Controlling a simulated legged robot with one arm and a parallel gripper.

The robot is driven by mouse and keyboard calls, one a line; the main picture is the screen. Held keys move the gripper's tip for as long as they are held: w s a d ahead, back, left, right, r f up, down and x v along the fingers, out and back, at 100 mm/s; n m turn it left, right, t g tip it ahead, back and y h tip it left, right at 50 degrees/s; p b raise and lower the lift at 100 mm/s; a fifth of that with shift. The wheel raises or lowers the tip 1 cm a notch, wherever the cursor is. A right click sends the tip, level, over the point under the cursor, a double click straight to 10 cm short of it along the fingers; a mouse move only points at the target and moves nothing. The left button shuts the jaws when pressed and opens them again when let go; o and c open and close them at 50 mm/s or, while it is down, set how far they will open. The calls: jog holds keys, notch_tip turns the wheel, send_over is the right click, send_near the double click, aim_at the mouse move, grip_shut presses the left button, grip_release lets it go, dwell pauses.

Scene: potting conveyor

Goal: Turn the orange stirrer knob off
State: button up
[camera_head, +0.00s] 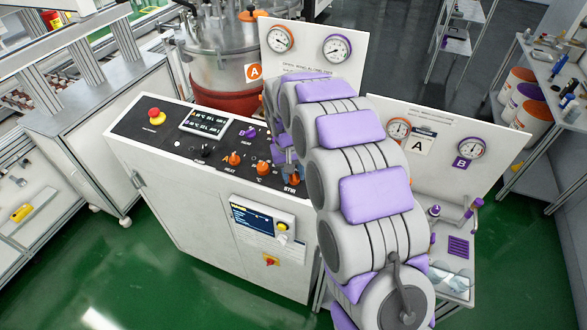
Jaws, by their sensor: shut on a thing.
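The control panel (175,150) is a dark sloped top on a white cabinet. The orange stirrer knob (292,179) sits at its right end, just above the STIR label. My gripper (286,163) is at this knob, shut on it, reaching down from above. My grey and purple arm comes in from the lower right and hides much of the gripper, so the fingertips are hard to make out. The knob's exact pointer angle cannot be read.
Other orange knobs (234,159), a purple knob (249,132) and a red emergency button (154,114) share the panel. A steel vessel (215,60) marked A stands behind. Gauge boards (455,125) stand behind and right of my arm. Green floor is free in front.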

jog(key=shift+w+r+n+p, duration=0.15)
jog(key=shift+n+p, duration=0.25)
jog(key=shift+n, duration=0.6)
jog(key=shift+a, duration=0.1)
jog(key=o, duration=1)
jog(key=shift+o, duration=0.2)
notch_tip(320, 180, up, 17)
jog(key=a, duration=0.2)
jog(key=shift+a+p, duration=0.2)
jog(key=shift+p, duration=0.25)
